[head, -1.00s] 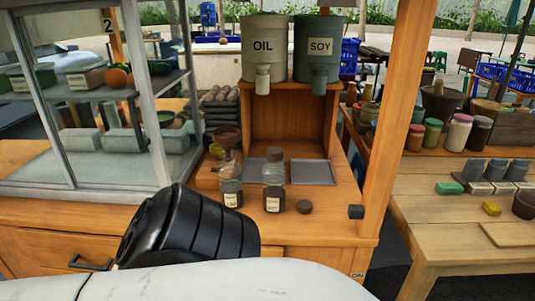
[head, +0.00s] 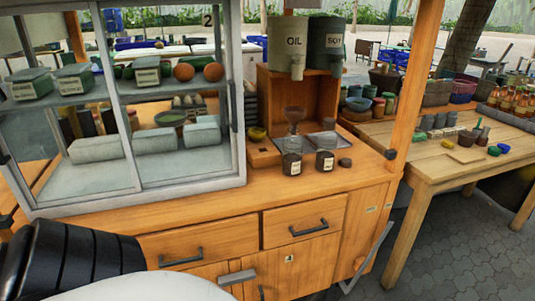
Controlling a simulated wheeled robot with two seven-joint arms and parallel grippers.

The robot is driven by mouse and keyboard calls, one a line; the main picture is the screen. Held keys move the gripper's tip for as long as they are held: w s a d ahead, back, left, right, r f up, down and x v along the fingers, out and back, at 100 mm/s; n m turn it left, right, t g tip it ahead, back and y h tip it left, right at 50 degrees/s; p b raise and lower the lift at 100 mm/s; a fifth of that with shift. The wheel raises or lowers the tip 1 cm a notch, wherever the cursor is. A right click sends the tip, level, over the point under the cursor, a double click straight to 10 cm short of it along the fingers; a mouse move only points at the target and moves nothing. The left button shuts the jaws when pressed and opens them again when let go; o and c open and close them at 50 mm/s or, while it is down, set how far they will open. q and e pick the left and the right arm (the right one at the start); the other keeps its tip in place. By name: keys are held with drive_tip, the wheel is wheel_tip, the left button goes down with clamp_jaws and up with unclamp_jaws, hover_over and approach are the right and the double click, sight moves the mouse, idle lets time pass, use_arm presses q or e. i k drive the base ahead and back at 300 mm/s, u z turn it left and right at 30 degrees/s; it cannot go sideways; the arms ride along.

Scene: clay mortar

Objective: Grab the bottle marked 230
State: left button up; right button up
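Two small dark bottles with pale labels stand side by side on the wooden counter of the stall, a left bottle (head: 292,163) and a right bottle (head: 325,161). Their labels are too small to read, so I cannot tell which one is marked 230. A small dark round object (head: 345,162) lies to the right of them. Neither of my grippers shows in the head view. A black ribbed part and a pale part of my own body fill the lower left corner, well short of the bottles.
A glass display case (head: 130,185) stands left of the bottles. The OIL canister (head: 294,45) and SOY canister (head: 333,42) sit on a wooden shelf behind them. Drawers with handles are below. A wooden table (head: 445,165) stands to the right. The counter before the bottles is clear.

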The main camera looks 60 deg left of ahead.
sight(293, 142)
drive_tip(key=u, duration=1.75)
